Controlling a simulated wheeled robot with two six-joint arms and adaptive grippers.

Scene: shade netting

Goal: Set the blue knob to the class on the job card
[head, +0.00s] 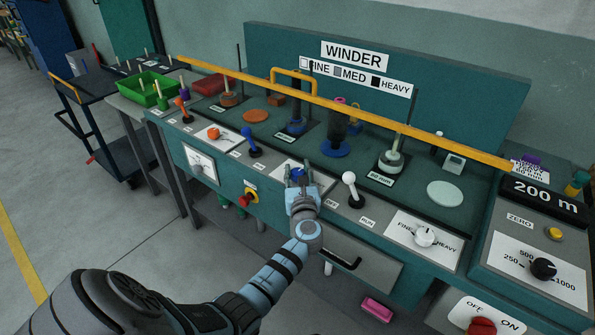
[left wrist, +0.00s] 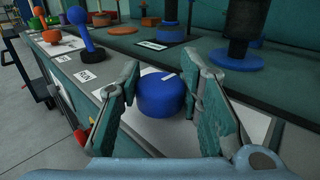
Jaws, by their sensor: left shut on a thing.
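The blue knob (head: 298,174) sits on a white plate on the winder's front panel. In the left wrist view the blue knob (left wrist: 160,96) is large, with a white pointer mark on top directed to the far right. My left gripper (head: 301,182) is over it, and in the left wrist view its two fingers (left wrist: 163,100) stand on either side, shut on the knob. The knob's plate lettering is mostly hidden by the gripper. A small white card (head: 530,172) with a purple clip stands at the right; its print is too small to read. My right gripper is out of view.
The board reads WINDER, with FINE, MED and HEAVY color squares (head: 355,75). A white-handled lever (head: 350,188) and blue lever (head: 251,143) flank the knob. A white knob (head: 425,236) marked FINE to HEAVY sits right. A yellow rail (head: 340,107) crosses behind.

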